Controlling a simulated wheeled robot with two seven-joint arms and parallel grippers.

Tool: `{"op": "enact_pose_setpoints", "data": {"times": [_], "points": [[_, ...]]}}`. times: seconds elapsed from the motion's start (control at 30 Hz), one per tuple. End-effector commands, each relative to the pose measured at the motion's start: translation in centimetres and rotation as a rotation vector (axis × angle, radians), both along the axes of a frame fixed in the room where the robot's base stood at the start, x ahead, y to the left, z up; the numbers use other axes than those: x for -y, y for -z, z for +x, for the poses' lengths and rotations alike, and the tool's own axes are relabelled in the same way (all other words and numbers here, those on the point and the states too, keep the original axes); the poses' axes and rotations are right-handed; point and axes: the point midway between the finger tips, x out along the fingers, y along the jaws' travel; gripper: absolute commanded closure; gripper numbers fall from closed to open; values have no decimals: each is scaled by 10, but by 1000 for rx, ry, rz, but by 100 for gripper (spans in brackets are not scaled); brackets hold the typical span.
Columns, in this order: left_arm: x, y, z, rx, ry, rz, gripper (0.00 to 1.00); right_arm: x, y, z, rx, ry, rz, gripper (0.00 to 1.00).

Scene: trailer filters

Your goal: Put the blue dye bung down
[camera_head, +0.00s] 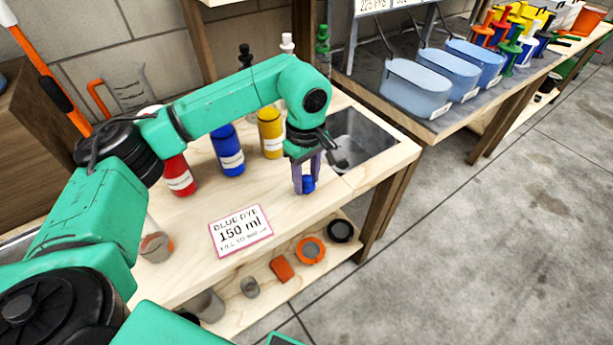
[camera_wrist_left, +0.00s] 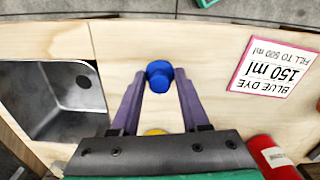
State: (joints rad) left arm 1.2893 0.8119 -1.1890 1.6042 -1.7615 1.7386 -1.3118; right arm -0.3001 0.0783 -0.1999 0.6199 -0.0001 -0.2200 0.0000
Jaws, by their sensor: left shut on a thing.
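The blue dye bung (camera_head: 309,184) is between the fingertips of my left gripper (camera_head: 305,186), close over the bench top near its front edge. In the left wrist view the bung (camera_wrist_left: 159,75) sits between the purple fingers of my left gripper (camera_wrist_left: 156,82), which is shut on it. I cannot tell whether the bung touches the wood. The blue bottle (camera_head: 228,158) stands upright on the bench behind and left of the gripper; my arm hides its top. My right gripper is not in view.
A sink (camera_head: 362,138) lies right of the gripper. A "BLUE DYE 150 ml" card (camera_head: 241,231) lies to the left. Red (camera_head: 178,178) and yellow (camera_head: 271,140) bottles stand behind. A lower shelf (camera_head: 330,262) holds small items. Bare wood lies between card and gripper.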

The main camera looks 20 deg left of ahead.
Motion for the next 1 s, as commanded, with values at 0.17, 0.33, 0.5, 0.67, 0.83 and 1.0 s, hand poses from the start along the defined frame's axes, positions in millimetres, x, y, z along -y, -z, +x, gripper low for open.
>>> {"op": "enact_pose_setpoints", "data": {"times": [0.17, 0.33, 0.5, 0.67, 0.83, 1.0], "points": [[0, 1, 0, 0, 0, 0, 25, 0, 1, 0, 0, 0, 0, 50], [0, 1, 0, 0, 0, 0, 25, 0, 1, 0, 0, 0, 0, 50], [0, -6, 0, 1, 0, 0, 25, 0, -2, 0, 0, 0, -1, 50], [1, -39, 1, 6, 1, -2, 25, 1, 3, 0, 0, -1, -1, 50], [0, -88, 0, 4, 0, -1, 25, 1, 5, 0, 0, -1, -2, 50], [0, -118, -1, 1, 1, 0, 25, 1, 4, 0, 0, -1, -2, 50]]}}
